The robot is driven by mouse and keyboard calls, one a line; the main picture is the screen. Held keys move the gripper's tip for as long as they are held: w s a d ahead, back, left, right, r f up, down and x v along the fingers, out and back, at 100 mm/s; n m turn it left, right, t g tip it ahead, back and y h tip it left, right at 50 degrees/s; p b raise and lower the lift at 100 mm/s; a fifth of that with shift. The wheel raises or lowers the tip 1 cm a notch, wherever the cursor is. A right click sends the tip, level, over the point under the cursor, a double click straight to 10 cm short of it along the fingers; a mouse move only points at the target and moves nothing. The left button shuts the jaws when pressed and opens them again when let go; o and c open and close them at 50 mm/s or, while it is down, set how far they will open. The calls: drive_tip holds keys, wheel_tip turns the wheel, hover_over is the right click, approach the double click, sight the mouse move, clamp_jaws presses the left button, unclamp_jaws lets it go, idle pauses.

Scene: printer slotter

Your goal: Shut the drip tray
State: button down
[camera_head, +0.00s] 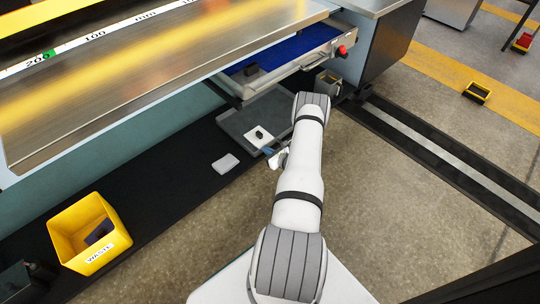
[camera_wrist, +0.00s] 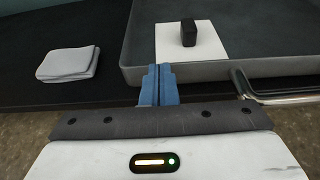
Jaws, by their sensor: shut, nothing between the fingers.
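The drip tray (camera_head: 238,121) is a low, dark grey, open tray near the floor, sticking out from under the printer. A white sheet (camera_head: 252,141) with a small black block (camera_wrist: 189,33) on it lies inside the tray. In the wrist view the tray's front wall (camera_wrist: 220,69) runs across the upper right, with a metal bar handle (camera_wrist: 285,98) on it. My gripper (camera_wrist: 158,72) has blue fingers held together, empty, at the left part of that front wall. I cannot tell whether the fingertips touch the wall.
A folded white cloth (camera_wrist: 68,63) lies left of the tray. A yellow waste bin (camera_head: 118,250) stands at the left. The floor to the right is mostly clear.

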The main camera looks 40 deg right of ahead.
drive_tip(key=shift+w, duration=0.3)
drive_tip(key=f+p+v, duration=0.1)
drive_tip(key=p+v, duration=0.3)
drive_tip(key=v, duration=1)
drive_tip(key=shift+s, duration=0.15)
